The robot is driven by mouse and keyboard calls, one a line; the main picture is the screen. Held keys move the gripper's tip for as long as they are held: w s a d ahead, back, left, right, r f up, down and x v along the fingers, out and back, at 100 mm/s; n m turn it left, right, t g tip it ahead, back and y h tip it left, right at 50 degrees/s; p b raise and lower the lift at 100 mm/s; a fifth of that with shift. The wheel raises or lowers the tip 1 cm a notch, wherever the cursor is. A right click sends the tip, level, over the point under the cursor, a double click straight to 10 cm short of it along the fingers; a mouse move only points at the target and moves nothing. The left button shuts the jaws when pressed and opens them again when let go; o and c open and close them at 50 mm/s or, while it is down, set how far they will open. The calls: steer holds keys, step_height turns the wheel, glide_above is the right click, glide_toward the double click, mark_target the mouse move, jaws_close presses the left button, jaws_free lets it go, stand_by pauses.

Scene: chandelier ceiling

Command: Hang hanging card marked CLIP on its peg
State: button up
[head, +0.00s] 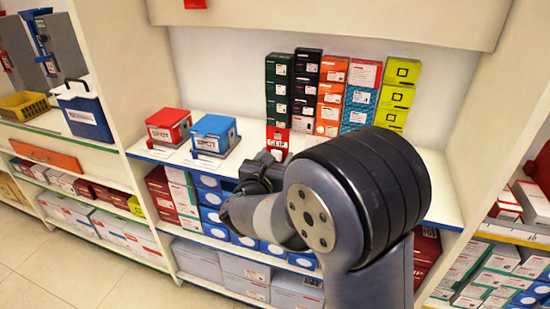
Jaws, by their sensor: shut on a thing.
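The hanging card marked CLIP (278,137) is red with a white label and stands upright in front of the stacked boxes at the back of the shelf. My gripper (271,156) is shut on its lower part, above the white shelf. My own arm hides part of the gripper and the shelf to the right. I cannot make out a peg for this card. A small red piece (195,4) shows at the top edge on the upper panel, cut off by the frame.
Stacks of dark, orange and yellow-green boxes (396,95) stand behind the card. A red box (168,127) and a blue box (213,135) sit on the shelf (235,169) to the left. An upper panel (330,18) overhangs the bay. Side walls bound it.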

mark_target(275, 143)
steer(key=shift+r+p, duration=1.5)
steer(key=shift+r, duration=0.75)
steer(key=r+p+v, duration=0.1)
steer(key=v, duration=0.9)
steer(key=shift+r+p, duration=0.25)
steer(key=shift+p, duration=0.1)
